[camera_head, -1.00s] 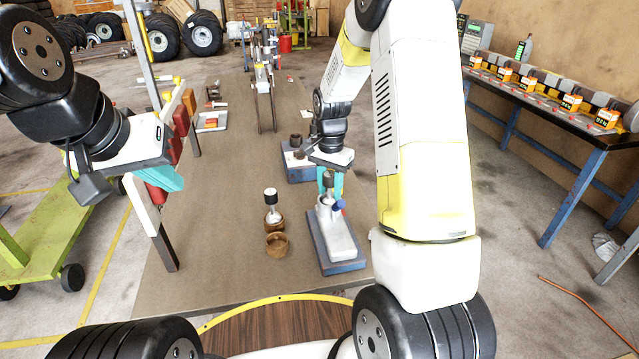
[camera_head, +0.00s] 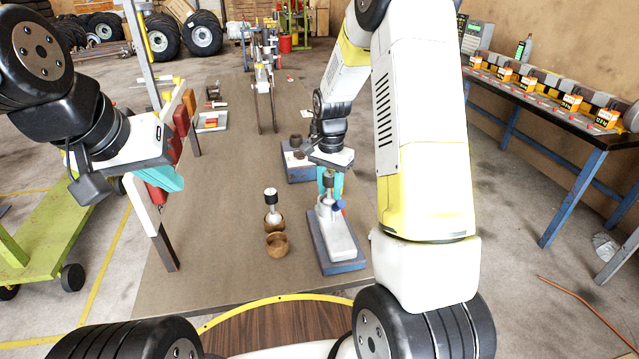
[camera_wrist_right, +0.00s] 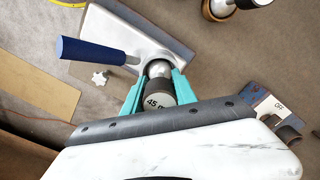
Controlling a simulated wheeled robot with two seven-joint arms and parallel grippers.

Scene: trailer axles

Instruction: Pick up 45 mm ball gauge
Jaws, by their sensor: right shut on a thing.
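The 45 mm ball gauge has a dark grip marked "45" (camera_wrist_right: 158,92) and a shiny ball. In the head view its dark top (camera_head: 328,179) shows above the white fixture (camera_head: 337,238) on a blue base. My right gripper (camera_wrist_right: 152,84) is shut on the gauge, its teal fingers on either side of it. The gauge is upright at the fixture; I cannot tell whether it still touches its seat. My left gripper (camera_head: 165,181) hangs over the left table edge, away from the gauge; its fingertips are too unclear to judge.
Another ball gauge (camera_head: 271,203) stands in a wooden cup, with an empty wooden cup (camera_head: 276,245) in front of it. A blue handle (camera_wrist_right: 92,52) sticks out beside the held gauge. A blue-based block (camera_head: 298,172) stands behind. The table's left middle is clear.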

